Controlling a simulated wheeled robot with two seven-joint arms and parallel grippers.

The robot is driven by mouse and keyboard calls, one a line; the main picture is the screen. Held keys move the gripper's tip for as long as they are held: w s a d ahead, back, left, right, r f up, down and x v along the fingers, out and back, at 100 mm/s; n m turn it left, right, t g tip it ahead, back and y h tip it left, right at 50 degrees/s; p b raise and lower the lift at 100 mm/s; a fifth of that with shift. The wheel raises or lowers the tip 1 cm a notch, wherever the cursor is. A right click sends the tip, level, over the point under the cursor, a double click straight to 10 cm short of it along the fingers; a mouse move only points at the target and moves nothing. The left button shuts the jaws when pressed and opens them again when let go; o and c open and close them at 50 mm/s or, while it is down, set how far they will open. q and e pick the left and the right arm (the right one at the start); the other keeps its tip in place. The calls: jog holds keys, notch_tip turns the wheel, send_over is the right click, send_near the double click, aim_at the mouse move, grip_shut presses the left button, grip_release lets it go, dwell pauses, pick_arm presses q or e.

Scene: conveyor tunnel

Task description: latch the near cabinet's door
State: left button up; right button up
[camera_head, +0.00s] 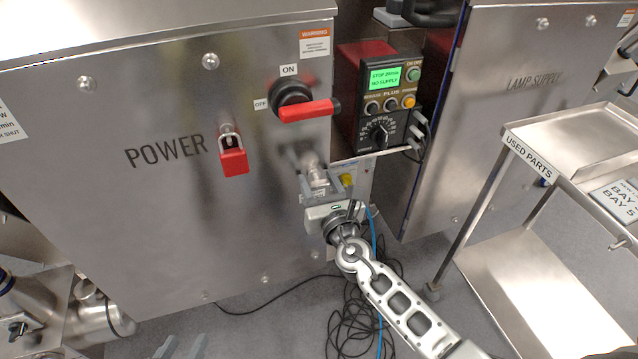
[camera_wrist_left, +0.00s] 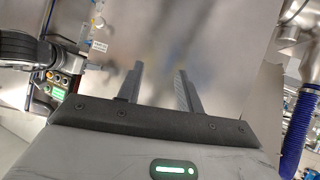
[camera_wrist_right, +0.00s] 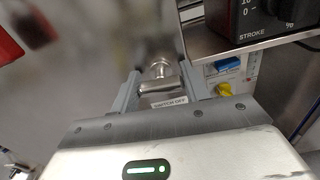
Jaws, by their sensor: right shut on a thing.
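The near cabinet's steel door, marked POWER (camera_head: 165,152), fills the left of the head view and looks closed or nearly so; I cannot tell which. A metal latch handle (camera_wrist_right: 158,87) sits at its right edge, and a small SWITCH OFF label shows beside it in the right wrist view. My right gripper (camera_head: 313,178) is shut on this handle, which it partly hides in the head view. My left gripper (camera_head: 184,346) is low at the bottom edge of the head view. Its fingers are apart and empty in the left wrist view (camera_wrist_left: 158,82).
A control box (camera_head: 385,95) stands right of the door. Black cables (camera_head: 355,325) lie on the floor below. A steel trolley (camera_head: 520,290) stands at right.

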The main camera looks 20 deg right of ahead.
jog(key=shift+f+m+b, duration=0.1)
jog(key=shift+m+b, duration=0.2)
jog(key=shift+m, duration=0.4)
jog(key=m+b, duration=0.1)
jog(key=m, duration=0.1)
jog(key=shift+m, duration=0.3)
jog(key=shift+m+b, duration=0.55)
jog(key=shift+m, duration=0.45)
jog(key=m+b, duration=0.1)
jog(key=m, duration=0.2)
jog(key=shift+d+f+m, duration=0.1)
jog(key=shift+m, duration=0.2)
jog(key=m+b, duration=0.1)
jog(key=m, duration=0.1)
jog(key=shift+m, duration=0.3)
jog(key=shift+m+b, duration=0.3)
jog(key=shift+m, duration=0.9)
pick_arm(q)
jog(key=shift+d+f, duration=0.15)
jog(key=shift+f, duration=0.7)
jog(key=shift+d+f, duration=0.1)
jog(key=shift+f, duration=0.75)
pick_arm(e)
jog(key=shift+m, duration=1.3)
